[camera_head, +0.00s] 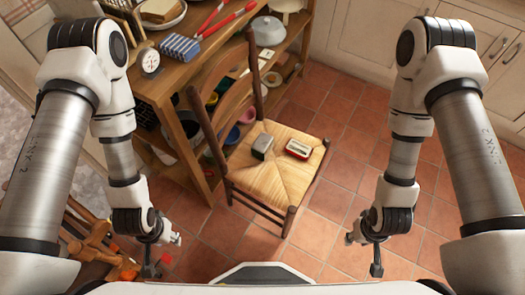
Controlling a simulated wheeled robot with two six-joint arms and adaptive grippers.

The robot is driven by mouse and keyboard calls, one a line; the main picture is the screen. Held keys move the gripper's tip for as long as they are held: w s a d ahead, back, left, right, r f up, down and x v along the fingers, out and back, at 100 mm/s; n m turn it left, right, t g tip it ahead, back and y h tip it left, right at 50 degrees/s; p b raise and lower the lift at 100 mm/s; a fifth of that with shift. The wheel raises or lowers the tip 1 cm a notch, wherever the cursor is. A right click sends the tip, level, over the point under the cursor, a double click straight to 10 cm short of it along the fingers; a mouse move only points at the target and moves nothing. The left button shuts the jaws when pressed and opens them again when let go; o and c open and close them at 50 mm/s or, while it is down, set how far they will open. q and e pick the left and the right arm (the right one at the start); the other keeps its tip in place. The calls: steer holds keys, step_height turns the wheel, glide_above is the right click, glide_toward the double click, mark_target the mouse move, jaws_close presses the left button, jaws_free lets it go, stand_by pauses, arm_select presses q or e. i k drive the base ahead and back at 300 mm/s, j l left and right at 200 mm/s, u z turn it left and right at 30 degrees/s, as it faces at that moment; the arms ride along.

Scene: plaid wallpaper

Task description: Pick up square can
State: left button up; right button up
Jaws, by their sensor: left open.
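Two small objects rest on the woven seat of a wooden chair (268,185) in the head view. One is a grey, block-shaped can (262,145). The other is a flat rectangular tin (298,149) with a red and pale top, just right of it. The grey one looks most like the square can, but I cannot be sure. My right gripper (363,255) looks open and empty, low on the right, also apart from the chair.
The chair's backrest (222,105) rises left of the seat. Orange wooden furniture (98,245) is near my left gripper. Tiled floor (345,130) is clear on the right.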

mark_target(264, 145)
steer(key=k+u, duration=0.1)
steer(key=u, duration=0.35)
steer(key=k+u, duration=0.15)
steer(key=u, duration=0.3)
steer(key=k+j+u, duration=0.1)
steer(key=u, duration=0.4)
steer(key=j+u, duration=0.15)
steer(key=u, duration=0.3)
steer(key=l+u, duration=0.15)
steer(key=l, duration=0.25)
steer(key=k+l+u, duration=0.1)
steer(key=l, duration=0.3)
steer(key=k+l+u, duration=0.15)
steer(key=l, duration=0.25)
steer(key=k+l+u, duration=0.1)
steer(key=l, duration=0.3)
steer(key=k+l+u, duration=0.15)
steer(key=l, duration=0.2)
steer(key=k+l+u, duration=0.1)
steer(key=l, duration=0.25)
steer(key=k+l+u, duration=0.15)
steer(key=l, duration=0.2)
steer(key=k+l, duration=0.1)
steer(key=l, duration=1.25)
steer(key=k+l, duration=0.15)
steer(key=l, duration=0.5)
steer(key=k+l, duration=0.1)
steer(key=l, duration=0.55)
steer(key=k+l, duration=0.1)
steer(key=l, duration=0.55)
